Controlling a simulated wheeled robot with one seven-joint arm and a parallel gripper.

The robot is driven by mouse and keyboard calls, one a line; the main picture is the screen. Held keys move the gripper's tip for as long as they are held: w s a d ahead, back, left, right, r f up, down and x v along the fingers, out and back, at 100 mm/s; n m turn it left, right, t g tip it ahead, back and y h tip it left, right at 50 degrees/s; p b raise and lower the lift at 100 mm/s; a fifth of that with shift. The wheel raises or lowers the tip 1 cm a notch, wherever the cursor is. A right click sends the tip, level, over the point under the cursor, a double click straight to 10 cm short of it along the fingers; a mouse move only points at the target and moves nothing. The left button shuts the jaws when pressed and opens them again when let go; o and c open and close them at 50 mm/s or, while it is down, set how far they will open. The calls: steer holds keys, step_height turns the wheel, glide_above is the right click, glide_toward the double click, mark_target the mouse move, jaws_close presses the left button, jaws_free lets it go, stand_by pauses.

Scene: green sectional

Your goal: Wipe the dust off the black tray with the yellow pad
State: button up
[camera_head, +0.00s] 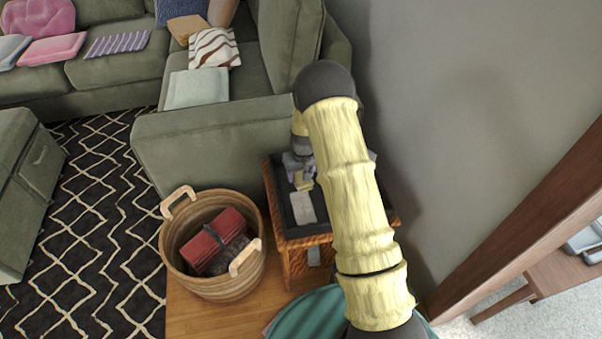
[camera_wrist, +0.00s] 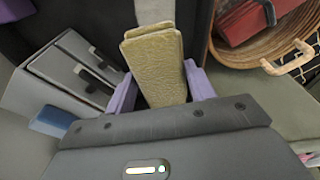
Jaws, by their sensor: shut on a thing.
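The black tray (camera_head: 284,205) lies on top of a small wooden side table (camera_head: 310,245), beside the sofa arm. A pale grey patch (camera_head: 302,208), seemingly dust, lies on its near part. My gripper (camera_head: 303,178) is over the tray, behind this patch. In the wrist view my gripper (camera_wrist: 160,88) has its purple fingers shut on the sides of the yellow pad (camera_wrist: 155,62). The pad hides much of the tray (camera_wrist: 90,14) there, and my arm hides its right side in the head view. I cannot tell whether the pad touches the tray.
A wicker basket (camera_head: 214,289) with a red bundle (camera_head: 211,238) stands left of the table. The green sofa (camera_head: 210,145) stands close behind and left. A grey wall (camera_head: 460,110) bounds the right. Grey box-like things (camera_wrist: 72,68) show left of the pad in the wrist view.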

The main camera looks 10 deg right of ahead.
step_height(320, 180, down, 5)
steer(key=b, duration=0.3)
steer(key=shift+r, duration=0.1)
steer(key=shift+r, duration=0.1)
steer(key=s+r+m, duration=0.1)
steer(key=s+r, duration=0.5)
steer(key=s, duration=0.4)
steer(key=shift+s+r+m, duration=0.15)
steer(key=shift+m, duration=0.15)
steer(key=shift+a, duration=0.1)
